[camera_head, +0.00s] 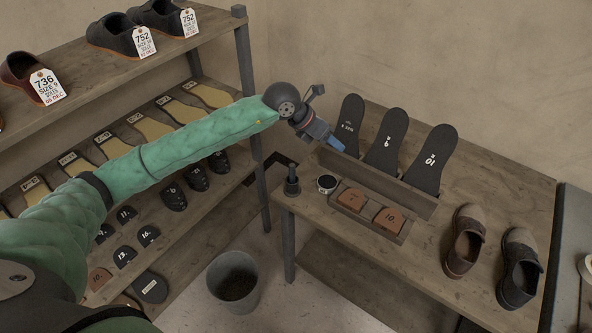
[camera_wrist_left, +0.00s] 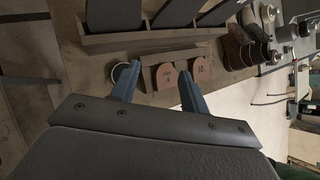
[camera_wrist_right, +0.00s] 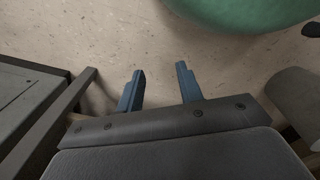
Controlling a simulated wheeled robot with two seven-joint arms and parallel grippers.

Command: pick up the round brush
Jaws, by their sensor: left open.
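A dark upright piece with a narrow stem and a wider round base (camera_head: 291,182), which looks like the round brush, stands at the left corner of the wooden table. I cannot make it out in the left wrist view. My left gripper (camera_head: 337,144) is open and empty, above the back of the table, up and to the right of the brush. Its two blue fingers also show apart in the left wrist view (camera_wrist_left: 159,76). My right gripper (camera_wrist_right: 160,72) is open and empty over the pale floor, away from the table; it is not in the head view.
A round tin (camera_head: 327,183) stands just right of the brush. Behind it, a wooden rack (camera_head: 378,183) holds upright black soles. A tray (camera_head: 357,216) holds brown heel pieces. Shoes (camera_head: 465,240) stand at the right. A bin (camera_head: 233,281) is on the floor.

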